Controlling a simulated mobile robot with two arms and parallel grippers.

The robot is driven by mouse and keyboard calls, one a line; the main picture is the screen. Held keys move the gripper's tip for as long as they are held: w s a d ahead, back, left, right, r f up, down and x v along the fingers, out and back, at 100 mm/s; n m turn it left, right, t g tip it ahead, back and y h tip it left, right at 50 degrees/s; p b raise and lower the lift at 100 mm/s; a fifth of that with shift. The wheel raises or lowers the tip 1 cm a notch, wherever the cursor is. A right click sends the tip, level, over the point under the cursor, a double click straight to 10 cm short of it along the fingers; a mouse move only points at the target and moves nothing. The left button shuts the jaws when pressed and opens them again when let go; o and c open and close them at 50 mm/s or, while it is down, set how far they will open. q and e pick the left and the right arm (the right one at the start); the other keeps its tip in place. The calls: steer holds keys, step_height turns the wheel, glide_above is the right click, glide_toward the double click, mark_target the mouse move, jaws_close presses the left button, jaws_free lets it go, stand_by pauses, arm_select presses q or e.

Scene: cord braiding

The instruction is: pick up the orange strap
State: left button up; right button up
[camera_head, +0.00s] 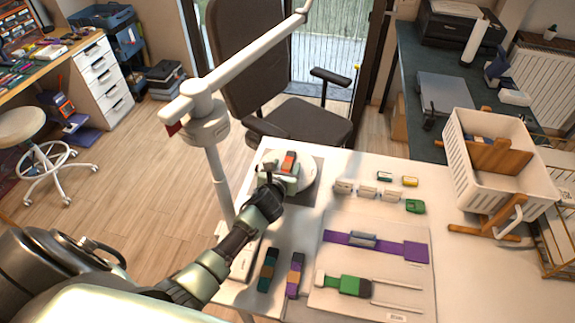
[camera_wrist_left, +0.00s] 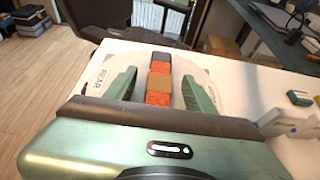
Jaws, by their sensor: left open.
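The orange strap (camera_head: 289,159) lies on a round white disc marked REAR (camera_wrist_left: 98,80), at the table's far left corner. In the left wrist view the strap (camera_wrist_left: 159,82) shows orange and brown sections and a dark far end. My left gripper (camera_head: 284,178) is over the near side of the disc. Its two green fingers are open, one on each side of the strap, with gaps between them and it. The strap's near end is hidden behind the gripper body. My right gripper is not in view.
A teal-brown strap (camera_head: 268,271) and a purple-orange strap (camera_head: 295,275) lie on the white table near my left forearm. A board holds a purple strap (camera_head: 415,251) and a green one (camera_head: 350,286). White clips (camera_head: 367,192) and a white crate (camera_head: 463,155) are to the right.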

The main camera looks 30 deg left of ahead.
arm_select(q)
steer(key=shift+w+a+f, duration=0.1)
steer(key=shift+w+f, duration=0.15)
steer(key=shift+w, duration=0.2)
steer(key=shift+s, duration=0.1)
jaws_close()
steer(key=shift+r, duration=0.2)
